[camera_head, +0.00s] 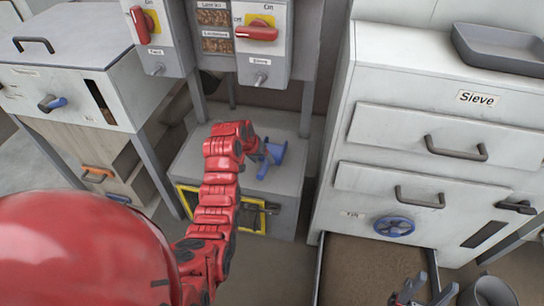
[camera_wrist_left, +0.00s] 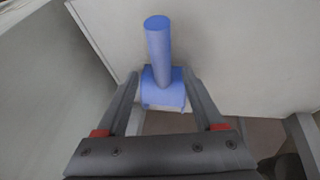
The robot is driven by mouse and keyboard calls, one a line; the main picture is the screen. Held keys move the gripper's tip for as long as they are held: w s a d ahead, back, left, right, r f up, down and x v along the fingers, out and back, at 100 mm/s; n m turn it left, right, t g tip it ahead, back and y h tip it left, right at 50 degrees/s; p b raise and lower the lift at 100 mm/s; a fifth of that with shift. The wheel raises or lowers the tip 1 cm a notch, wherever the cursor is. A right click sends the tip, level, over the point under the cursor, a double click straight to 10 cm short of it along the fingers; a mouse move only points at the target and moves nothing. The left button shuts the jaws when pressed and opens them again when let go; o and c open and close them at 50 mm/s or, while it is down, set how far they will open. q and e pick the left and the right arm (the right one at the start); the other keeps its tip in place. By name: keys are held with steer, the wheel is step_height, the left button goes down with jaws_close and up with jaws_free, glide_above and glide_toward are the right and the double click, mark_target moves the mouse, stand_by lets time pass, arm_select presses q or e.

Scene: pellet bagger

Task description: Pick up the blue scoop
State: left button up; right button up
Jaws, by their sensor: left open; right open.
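The blue scoop (camera_head: 275,152) is on top of the grey box (camera_head: 285,186) under the dispensers in the head view. In the left wrist view the scoop (camera_wrist_left: 163,88) shows its round handle pointing up the picture. My left gripper (camera_head: 261,160) is at the scoop and partly covers it. In the left wrist view its open fingers (camera_wrist_left: 162,79) lie on either side of the scoop's wide part; I cannot tell whether they touch it. My right gripper (camera_head: 424,289) is open at the bottom right, partly cut off by the frame edge.
Red-handled dispensers (camera_head: 257,31) hang above the box. The white Sieve cabinet (camera_head: 455,124) stands right, with a grey tray (camera_head: 505,46) on top and a blue wheel (camera_head: 394,227) low down. A grey round object (camera_head: 488,291) is beside my right gripper. A white cabinet (camera_head: 70,80) stands left.

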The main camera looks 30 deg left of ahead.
mark_target(265, 163)
arm_select(q)
steer(key=shift+b+x, duration=0.7)
steer(key=shift+x, duration=2.15)
steer(key=shift+s+a, duration=0.1)
jaws_close()
